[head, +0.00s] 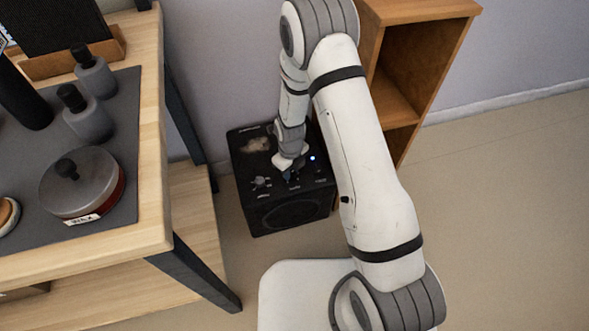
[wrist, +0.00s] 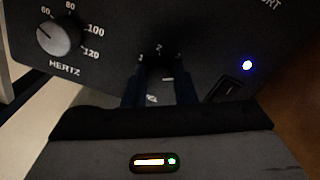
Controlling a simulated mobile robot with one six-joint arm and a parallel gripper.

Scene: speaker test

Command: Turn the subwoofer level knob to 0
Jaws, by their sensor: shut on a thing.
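The subwoofer (head: 256,219) is a black box on the floor with controls on its top panel. My gripper (head: 291,177) reaches down onto that panel, and its dark fingers (wrist: 160,80) show in the wrist view. They are shut on a dark knob (wrist: 160,65), one finger on each side. The digits 1 and 2 and part of another mark show around this knob. Its label is mostly hidden by the fingers, and I cannot make out its pointer. A grey knob (wrist: 60,36) marked HERTZ, with 60 to 120 around it, is to the left.
A lit blue light (wrist: 247,65) and a dark rocker switch (wrist: 222,92) are right of the held knob. A wooden table (head: 150,170) with pots and bottles stands left of the subwoofer. A wooden shelf (head: 415,60) stands close behind on the right. The floor at right is clear.

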